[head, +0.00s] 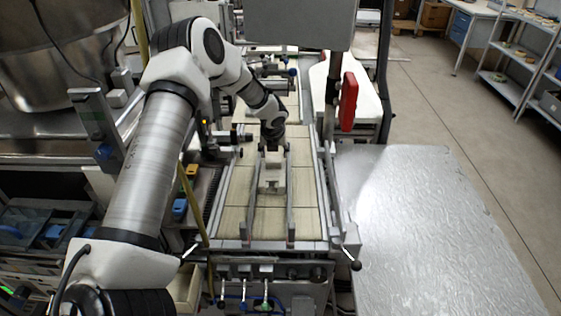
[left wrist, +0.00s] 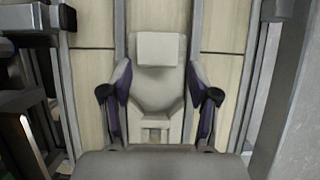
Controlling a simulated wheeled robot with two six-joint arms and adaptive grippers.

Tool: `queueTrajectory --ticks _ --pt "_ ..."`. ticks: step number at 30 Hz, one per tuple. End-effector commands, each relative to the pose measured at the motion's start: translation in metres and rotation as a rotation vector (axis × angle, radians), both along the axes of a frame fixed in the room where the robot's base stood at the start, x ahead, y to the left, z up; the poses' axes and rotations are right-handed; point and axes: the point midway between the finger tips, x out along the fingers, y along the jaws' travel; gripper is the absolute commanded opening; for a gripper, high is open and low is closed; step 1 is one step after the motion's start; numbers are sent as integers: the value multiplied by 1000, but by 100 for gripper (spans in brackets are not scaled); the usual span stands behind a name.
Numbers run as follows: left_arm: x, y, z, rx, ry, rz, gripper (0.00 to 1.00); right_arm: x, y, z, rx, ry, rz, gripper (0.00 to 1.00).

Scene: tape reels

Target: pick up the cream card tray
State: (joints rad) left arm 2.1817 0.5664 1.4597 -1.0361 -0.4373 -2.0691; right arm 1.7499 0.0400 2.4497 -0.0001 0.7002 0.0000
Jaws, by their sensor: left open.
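The cream card tray (left wrist: 158,92) shows in the left wrist view as a pale piece with a squarish block at its far end. In the head view the cream card tray (head: 271,184) lies on the light-tiled conveyor bed between two grey rails. My left gripper (left wrist: 159,78) is open, with one finger on each side of the tray and a visible gap on both sides. In the head view my left gripper (head: 273,160) is over the tray and partly hides it. The tray's near end is partly hidden behind the gripper body. My right gripper does not show.
Grey rails (head: 291,205) run along both sides of the tray. A bare metal table (head: 420,230) stands to the right. A red part (head: 348,101) stands at the back right of the bed. Blue bins (head: 60,232) and machinery crowd the left.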

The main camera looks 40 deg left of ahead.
Motion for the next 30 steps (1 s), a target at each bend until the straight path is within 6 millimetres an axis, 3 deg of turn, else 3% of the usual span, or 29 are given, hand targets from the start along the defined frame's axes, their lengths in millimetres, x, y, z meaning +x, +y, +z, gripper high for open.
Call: queueTrajectory --ticks 7,11,18,22,30 --pt "8 6 -30 1 2 -1 60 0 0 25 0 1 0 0" --pt "14 11 -51 2 0 -1 60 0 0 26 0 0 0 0" --pt "15 12 -55 1 -2 -1 60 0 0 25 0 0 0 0" --pt "15 12 -55 1 -2 -1 16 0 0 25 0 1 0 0" --pt "15 12 -54 1 -2 -1 16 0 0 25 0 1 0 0"
